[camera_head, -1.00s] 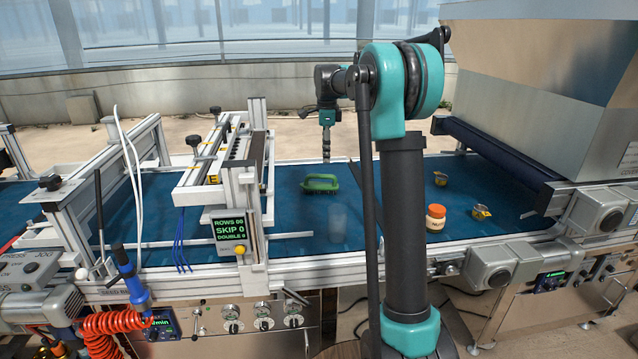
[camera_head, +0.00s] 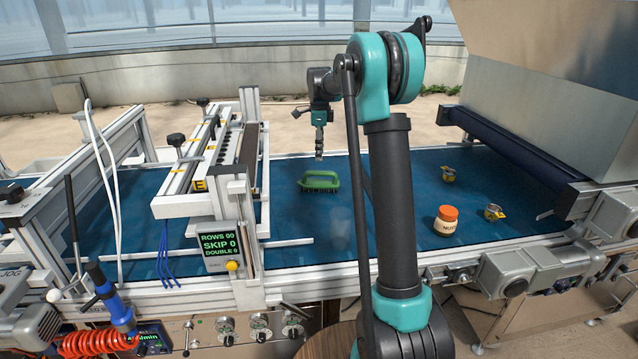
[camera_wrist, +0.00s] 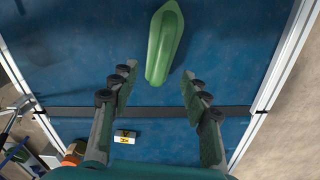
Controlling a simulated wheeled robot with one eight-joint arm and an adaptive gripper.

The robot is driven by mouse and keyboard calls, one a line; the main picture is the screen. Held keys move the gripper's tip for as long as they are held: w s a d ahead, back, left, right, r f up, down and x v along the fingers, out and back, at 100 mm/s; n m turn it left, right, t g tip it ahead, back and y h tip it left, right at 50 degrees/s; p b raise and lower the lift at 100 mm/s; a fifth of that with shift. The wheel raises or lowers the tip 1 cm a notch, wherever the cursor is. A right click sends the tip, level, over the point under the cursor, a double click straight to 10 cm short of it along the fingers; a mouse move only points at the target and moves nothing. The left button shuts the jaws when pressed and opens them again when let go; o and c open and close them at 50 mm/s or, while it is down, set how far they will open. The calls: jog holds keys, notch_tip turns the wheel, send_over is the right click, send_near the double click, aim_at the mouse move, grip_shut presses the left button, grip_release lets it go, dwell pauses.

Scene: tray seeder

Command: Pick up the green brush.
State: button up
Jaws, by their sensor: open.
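The green brush (camera_head: 319,181) lies on the blue belt, handle up, with dark bristles below. In the wrist view the green brush (camera_wrist: 164,42) shows from above at the top middle, beyond the fingertips and roughly lined up with the gap between them. My gripper (camera_head: 319,155) points down above the belt near the brush. In the wrist view my gripper (camera_wrist: 158,78) is open, its two fingers well apart and nothing between them. The gripper is not touching the brush as far as the views show.
A clear cup (camera_head: 340,228) stands on the belt in front of the brush. A seeder frame (camera_head: 238,190) rises at the left. Belt around the brush is mostly free.

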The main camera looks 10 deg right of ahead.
aim_at(320, 174)
notch_tip(320, 174, down, 5)
jog(key=shift+f, duration=0.15)
jog(key=shift+w+f, duration=0.15)
jog(key=shift+f, duration=1.15)
jog(key=shift+w+f, duration=0.1)
jog(key=shift+f, duration=1.15)
grip_shut()
